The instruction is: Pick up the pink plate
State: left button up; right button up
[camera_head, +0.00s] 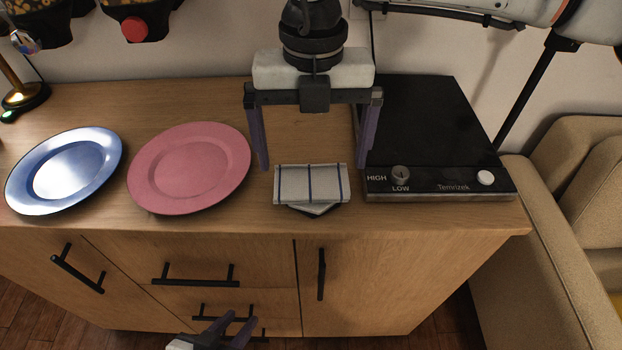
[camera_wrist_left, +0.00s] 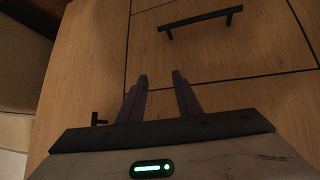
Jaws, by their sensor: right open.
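The pink plate (camera_head: 190,167) lies flat on the wooden counter, left of centre in the head view, with nothing on it. My right gripper (camera_head: 314,160) is open and empty, pointing down over the counter to the right of the plate. Its near-left finger is close to the plate's right rim but apart from it. My left gripper (camera_head: 238,326) is low in front of the drawers, below the counter. Its fingers are apart with nothing between them, as the left wrist view (camera_wrist_left: 160,76) also shows.
A blue plate (camera_head: 64,170) lies just left of the pink one. A folded striped cloth (camera_head: 311,182) lies below my right gripper. A black hot plate (camera_head: 433,130) stands to the right. Drawers with black handles (camera_head: 195,281) face the front. A beige sofa (camera_head: 560,240) is at right.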

aim_at(311, 177)
notch_tip(311, 177, down, 4)
jog(key=shift+s+a+f, duration=0.15)
jog(key=c, duration=0.8)
jog(key=shift+c, duration=0.2)
